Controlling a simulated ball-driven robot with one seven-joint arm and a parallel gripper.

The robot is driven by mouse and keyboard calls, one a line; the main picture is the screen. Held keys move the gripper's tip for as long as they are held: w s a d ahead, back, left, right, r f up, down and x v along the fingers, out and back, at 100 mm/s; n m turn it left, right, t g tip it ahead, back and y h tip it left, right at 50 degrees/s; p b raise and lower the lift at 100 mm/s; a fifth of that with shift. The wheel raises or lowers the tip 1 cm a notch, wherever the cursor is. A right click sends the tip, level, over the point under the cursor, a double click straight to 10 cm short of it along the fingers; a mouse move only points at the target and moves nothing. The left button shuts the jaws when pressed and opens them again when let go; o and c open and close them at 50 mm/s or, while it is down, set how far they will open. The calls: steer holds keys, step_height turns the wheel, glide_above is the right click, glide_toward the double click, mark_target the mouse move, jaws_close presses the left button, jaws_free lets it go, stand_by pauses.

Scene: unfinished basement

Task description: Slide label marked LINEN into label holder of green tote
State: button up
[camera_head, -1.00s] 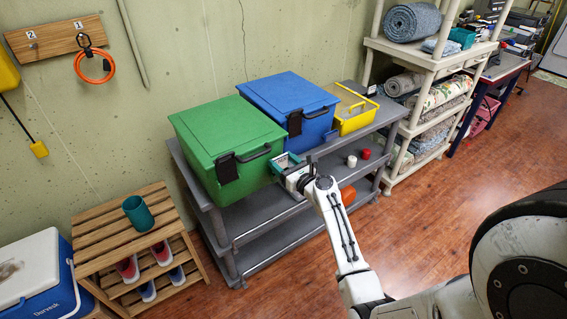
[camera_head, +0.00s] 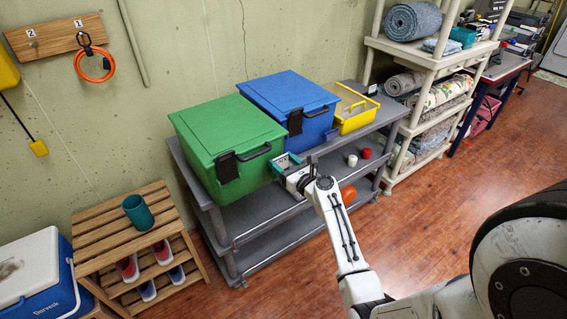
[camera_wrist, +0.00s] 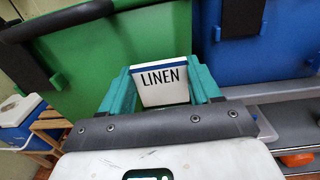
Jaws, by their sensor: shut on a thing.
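The green tote (camera_head: 228,136) with its lid shut stands at the left end of the grey cart's top shelf. In the wrist view its green wall (camera_wrist: 110,55) fills the upper left, with a dark part (camera_wrist: 20,60) at the left; I cannot make out whether this is the label holder. My gripper (camera_head: 284,165) is at the tote's right front, near the cart. In the wrist view my gripper's teal fingers (camera_wrist: 164,88) are shut on a white label (camera_wrist: 164,84) reading LINEN, with a blue top edge. The label is upright and looks apart from the tote.
A blue tote (camera_head: 287,100) and a yellow bin (camera_head: 354,112) stand right of the green tote on the cart (camera_head: 330,146). White (camera_head: 352,161) and red (camera_head: 366,153) small items sit at its front. A slatted wooden rack (camera_head: 105,232) stands at left.

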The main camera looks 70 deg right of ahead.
steer(key=shift+f+b, duration=1.1)
steer(key=shift+f, duration=0.25)
steer(key=o, duration=1.1)
steer(key=v, duration=1)
steer(key=shift+s+a+r, duration=0.1)
steer(key=shift+s+a, duration=0.1)
steer(key=shift+s, duration=0.15)
